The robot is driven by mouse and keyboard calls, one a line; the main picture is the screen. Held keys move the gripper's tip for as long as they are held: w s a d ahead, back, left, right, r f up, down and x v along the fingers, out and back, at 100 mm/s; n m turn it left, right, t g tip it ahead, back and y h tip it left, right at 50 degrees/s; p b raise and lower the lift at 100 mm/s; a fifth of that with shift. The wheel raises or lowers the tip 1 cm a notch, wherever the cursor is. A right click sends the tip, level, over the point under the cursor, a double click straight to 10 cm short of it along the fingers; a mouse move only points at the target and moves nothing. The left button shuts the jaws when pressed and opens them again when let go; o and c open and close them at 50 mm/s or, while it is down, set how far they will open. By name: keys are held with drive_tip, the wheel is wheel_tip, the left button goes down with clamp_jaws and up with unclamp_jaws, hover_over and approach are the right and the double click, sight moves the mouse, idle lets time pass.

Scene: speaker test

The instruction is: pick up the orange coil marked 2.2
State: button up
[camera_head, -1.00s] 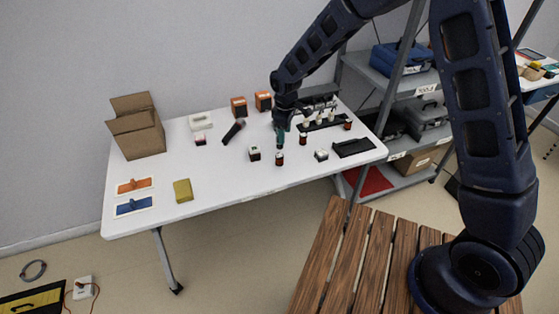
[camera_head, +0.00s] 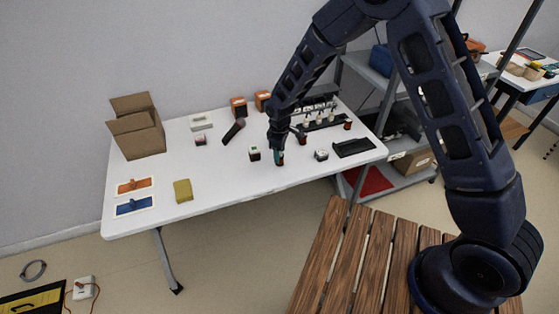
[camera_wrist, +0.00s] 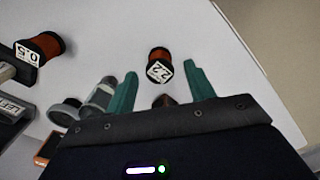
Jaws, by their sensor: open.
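The orange coil marked 2.2 (camera_wrist: 158,62) stands in the wrist view just beyond and between my fingertips, its white label facing me. In the head view it is near the table's front edge, largely hidden by my gripper (camera_head: 279,157). My gripper (camera_wrist: 160,82) has its teal fingers spread apart, with nothing held between them. Whether the fingers overlap the coil in height is not clear.
Another coil marked 0.5 (camera_wrist: 42,48) stands to the left in the wrist view. Grey parts (camera_wrist: 98,97) lie close beside the left finger.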

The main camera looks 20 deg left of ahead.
wheel_tip(320, 180, down, 3)
drive_tip(key=shift+r, duration=0.2)
drive_tip(key=c, duration=1)
